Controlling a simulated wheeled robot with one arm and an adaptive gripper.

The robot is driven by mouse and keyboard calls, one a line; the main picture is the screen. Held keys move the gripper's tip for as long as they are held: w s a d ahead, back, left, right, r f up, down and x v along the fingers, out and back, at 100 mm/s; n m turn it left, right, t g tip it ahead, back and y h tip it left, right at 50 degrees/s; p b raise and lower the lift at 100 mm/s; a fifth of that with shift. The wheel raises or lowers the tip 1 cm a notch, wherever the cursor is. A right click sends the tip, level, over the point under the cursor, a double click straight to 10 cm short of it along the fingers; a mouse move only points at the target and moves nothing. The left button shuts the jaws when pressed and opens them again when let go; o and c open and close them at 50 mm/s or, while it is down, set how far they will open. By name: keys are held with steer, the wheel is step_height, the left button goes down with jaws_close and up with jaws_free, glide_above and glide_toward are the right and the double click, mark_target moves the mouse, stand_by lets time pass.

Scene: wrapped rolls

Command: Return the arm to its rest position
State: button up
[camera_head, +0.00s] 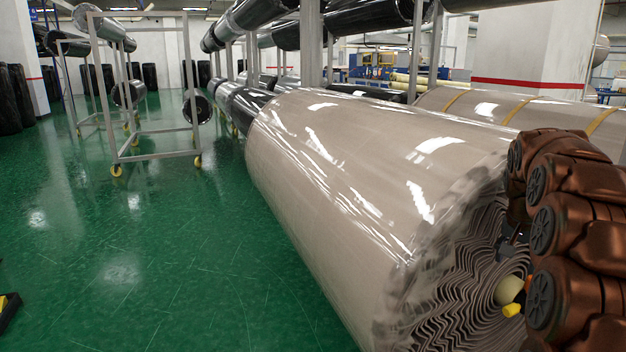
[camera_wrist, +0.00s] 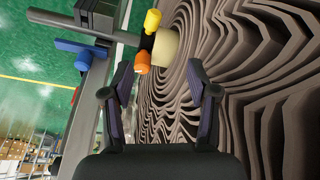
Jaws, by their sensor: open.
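My gripper (camera_wrist: 161,100) is open and empty in the wrist view, its two dark fingers spread apart. It faces the wavy layered end of a large wrapped roll (camera_wrist: 240,70). The pale core end (camera_wrist: 165,47) of the roll, with a yellow knob (camera_wrist: 152,20) and an orange knob (camera_wrist: 143,62) beside it, lies just beyond the fingertips. I cannot tell whether the fingers touch anything. In the head view the shiny beige roll (camera_head: 350,170) fills the middle. My folded brown arm (camera_head: 570,240) is at the right edge, over part of the roll's end.
A wheeled metal rack (camera_head: 150,158) stands at the back left. Dark rolls (camera_head: 355,18) hang at the top, and another beige roll (camera_head: 530,110) lies behind the near one. The green floor (camera_head: 120,260) at the left is open. A grey frame (camera_wrist: 95,85) stands left of the gripper.

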steer(key=s+a+f+n+g+y, duration=0.1)
steer(key=s+a+f+n, duration=0.15)
steer(key=s+a, duration=0.65)
steer(key=s+a+f+n+g+y, duration=0.1)
steer(key=s+a+f+n, duration=0.2)
steer(key=a, duration=0.9)
steer(key=s+a+f+n+g, duration=0.15)
steer(key=s+a, duration=0.25)
steer(key=s, duration=0.4)
steer(key=s+a+f+n+g+y, duration=0.15)
steer(key=s+a, duration=0.25)
steer(key=s, duration=0.4)
steer(key=s+a+f+n+h, duration=0.1)
steer(key=s+a+f+n, duration=0.2)
steer(key=s, duration=0.6)
step_height(320, 180, up, 17)
steer(key=w+a+m+t+p, duration=0.1)
steer(key=p, duration=1.4)
steer(key=shift+w+p, duration=0.35)
steer(key=shift+w, duration=0.05)
steer(key=shift+y, duration=0.25)
steer(key=shift+c, duration=0.4)
